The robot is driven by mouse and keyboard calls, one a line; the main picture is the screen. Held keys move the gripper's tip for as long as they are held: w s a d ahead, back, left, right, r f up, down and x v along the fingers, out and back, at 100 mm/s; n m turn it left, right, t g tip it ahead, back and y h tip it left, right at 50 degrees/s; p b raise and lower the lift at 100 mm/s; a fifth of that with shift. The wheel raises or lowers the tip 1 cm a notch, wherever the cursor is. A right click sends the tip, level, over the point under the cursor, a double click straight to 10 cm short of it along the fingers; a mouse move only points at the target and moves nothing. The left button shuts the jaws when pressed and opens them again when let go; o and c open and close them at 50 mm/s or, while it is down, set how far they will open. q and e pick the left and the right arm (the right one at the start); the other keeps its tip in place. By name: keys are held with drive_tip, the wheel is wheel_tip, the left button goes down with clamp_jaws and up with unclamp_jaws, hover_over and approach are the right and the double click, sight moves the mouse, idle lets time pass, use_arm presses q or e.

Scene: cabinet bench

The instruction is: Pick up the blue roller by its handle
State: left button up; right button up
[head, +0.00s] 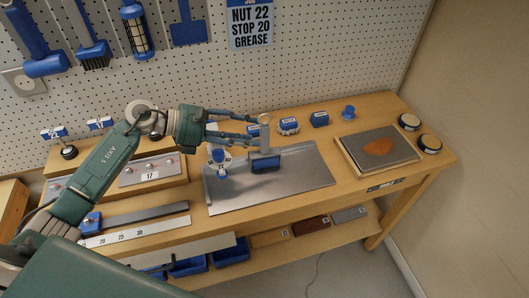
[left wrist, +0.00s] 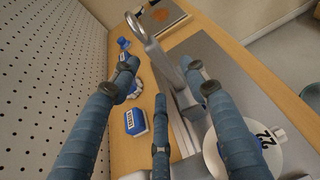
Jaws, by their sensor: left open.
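What I take for the blue roller (head: 265,163) lies on the metal sheet (head: 310,178) on the bench. Its grey handle (head: 265,137) stands up from it and ends in a ring. My left gripper (head: 254,132) is open, level with the handle. In the left wrist view the ringed grey handle (left wrist: 165,62) rises between the spread fingers of the left gripper (left wrist: 160,85). I cannot tell whether any finger touches it. The blue body is hidden in that view. My right gripper is not in view.
Blue blocks (head: 319,119) and a blue knob (head: 348,113) stand along the bench's back. A tray with an orange patch (head: 378,149) is at right. Tools hang on the pegboard (head: 300,70).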

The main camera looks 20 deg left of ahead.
sight(259, 152)
use_arm(q)
drive_tip(key=p+x, duration=0.1)
drive_tip(key=x, duration=0.2)
drive_tip(key=shift+d+r, duration=0.15)
drive_tip(key=shift+d, duration=0.15)
drive_tip(key=shift+f, duration=0.2)
clamp_jaws()
drive_tip(key=shift+r, duration=0.1)
